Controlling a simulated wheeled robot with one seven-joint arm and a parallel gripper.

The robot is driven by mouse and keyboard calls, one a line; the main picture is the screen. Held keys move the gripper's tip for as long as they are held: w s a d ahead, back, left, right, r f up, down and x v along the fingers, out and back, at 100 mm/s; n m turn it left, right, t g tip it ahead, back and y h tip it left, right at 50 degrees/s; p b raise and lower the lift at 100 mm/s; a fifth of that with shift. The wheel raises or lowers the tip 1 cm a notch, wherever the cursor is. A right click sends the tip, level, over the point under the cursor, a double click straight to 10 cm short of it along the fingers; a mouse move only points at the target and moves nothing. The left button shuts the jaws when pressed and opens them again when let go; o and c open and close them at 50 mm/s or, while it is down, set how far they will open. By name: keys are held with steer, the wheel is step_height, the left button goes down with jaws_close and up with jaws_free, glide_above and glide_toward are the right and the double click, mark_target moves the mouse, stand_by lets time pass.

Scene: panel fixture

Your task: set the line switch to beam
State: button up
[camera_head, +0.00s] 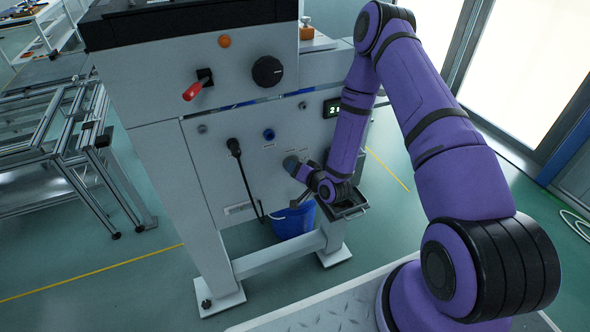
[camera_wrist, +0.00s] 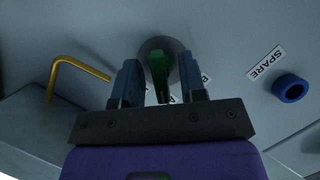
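The line switch shows in the wrist view as a green lever (camera_wrist: 159,72) on a round grey base on the panel. My gripper (camera_wrist: 160,78) is open, with one dark finger on each side of the lever. Narrow gaps seem to show between the fingers and the lever; contact cannot be told. Labels beside the switch are mostly hidden by the fingers, so its setting cannot be read. In the head view my gripper (camera_head: 291,164) is at the lower right of the grey panel (camera_head: 215,165), and the switch cannot be made out there.
In the wrist view, a blue ring-shaped part (camera_wrist: 290,88) sits beside a SPARE label (camera_wrist: 266,63), and a bent brass rod (camera_wrist: 75,66) stands at left. In the head view, a red-handled lever (camera_head: 195,88), a black knob (camera_head: 267,71) and a plugged cable (camera_head: 241,165) are on the fixture. A blue bucket (camera_head: 291,222) stands below.

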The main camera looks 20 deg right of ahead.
steer(key=shift+w+a, duration=0.1)
steer(key=shift+w, duration=0.05)
jaws_close()
stand_by(0.4)
steer(key=n+h, duration=0.1)
steer(key=n, duration=0.2)
steer(key=shift+a+h, duration=0.1)
steer(key=shift+h, duration=0.2)
steer(key=n+h, duration=0.2)
steer(key=n, duration=0.1)
steer(key=shift+f+g+h, duration=0.1)
steer(key=shift+g+h, duration=0.2)
stand_by(0.4)
